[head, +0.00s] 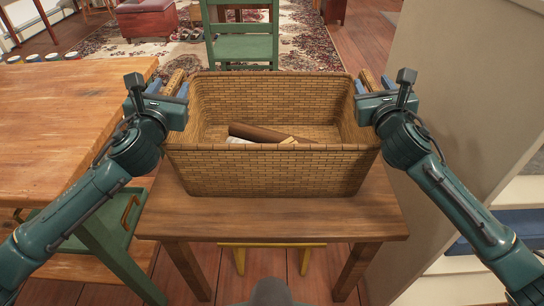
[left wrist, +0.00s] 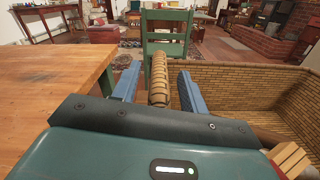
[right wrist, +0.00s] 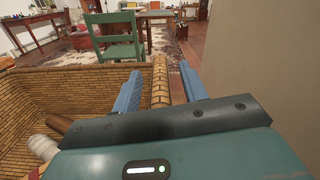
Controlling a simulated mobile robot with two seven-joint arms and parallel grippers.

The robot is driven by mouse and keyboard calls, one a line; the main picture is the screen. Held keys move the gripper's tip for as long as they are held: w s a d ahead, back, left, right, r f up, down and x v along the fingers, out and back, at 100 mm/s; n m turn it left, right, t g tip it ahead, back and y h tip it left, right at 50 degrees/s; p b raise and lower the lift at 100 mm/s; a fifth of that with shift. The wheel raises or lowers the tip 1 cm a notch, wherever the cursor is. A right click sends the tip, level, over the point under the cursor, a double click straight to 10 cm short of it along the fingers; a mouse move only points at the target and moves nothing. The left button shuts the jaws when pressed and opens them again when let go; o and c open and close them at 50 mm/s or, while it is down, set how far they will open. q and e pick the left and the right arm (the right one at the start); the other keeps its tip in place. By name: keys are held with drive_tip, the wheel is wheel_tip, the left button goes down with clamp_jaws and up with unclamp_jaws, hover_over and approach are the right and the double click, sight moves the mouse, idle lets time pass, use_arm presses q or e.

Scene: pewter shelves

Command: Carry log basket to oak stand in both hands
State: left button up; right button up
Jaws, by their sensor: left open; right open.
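The log basket (head: 270,170) is a rectangular woven tan basket on a small brown wooden table (head: 285,225). A brown roll and a few pale pieces lie inside it. My left gripper (head: 170,86) is at the basket's left end, open, with its blue fingers on either side of a wrapped handle (left wrist: 158,84). My right gripper (head: 372,82) is at the right end, open, its fingers on either side of the other handle (right wrist: 160,82). Gaps show between fingers and handles in both wrist views. I cannot tell which furniture is the oak stand.
A larger wooden table (head: 70,110) stands close on the left. A green chair (head: 243,45) is just beyond the basket. A beige wall (head: 470,90) and shelves with blue items are close on the right. A patterned rug (head: 300,40) lies behind.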

use_arm(q)
drive_tip(key=s, duration=1.1)
drive_tip(key=shift+a, duration=0.1)
use_arm(e)
drive_tip(key=shift+s, duration=0.1)
drive_tip(key=s, duration=1.2)
